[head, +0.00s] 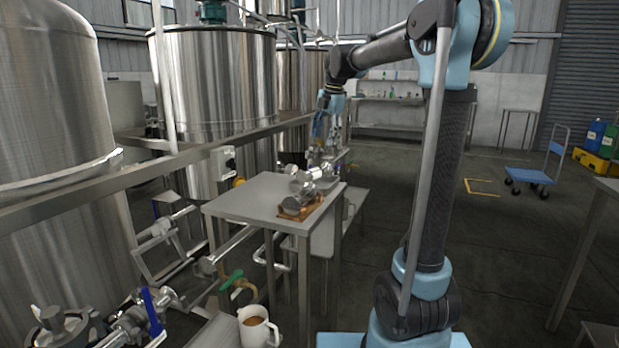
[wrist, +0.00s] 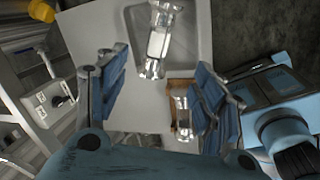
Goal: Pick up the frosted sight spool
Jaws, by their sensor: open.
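A spool with a pale, whitish middle and shiny metal ends, which looks like the frosted sight spool (wrist: 156,44), lies at the top of the wrist view. In the head view it appears as a pale and silver piece (head: 318,172) at the far side of the steel table (head: 238,200). My gripper (wrist: 163,88) is open, with its blue fingers wide apart and nothing between them that I can see as held. In the head view my gripper (head: 319,126) hangs above the far end of the table, apart from the spool.
A brown wooden holder (head: 290,214) with metal and dark parts sits at the table's near right; it also shows beside the right finger in the wrist view (wrist: 173,86). Steel tanks (head: 222,85) and a rail stand left of the table. The table's left part is bare.

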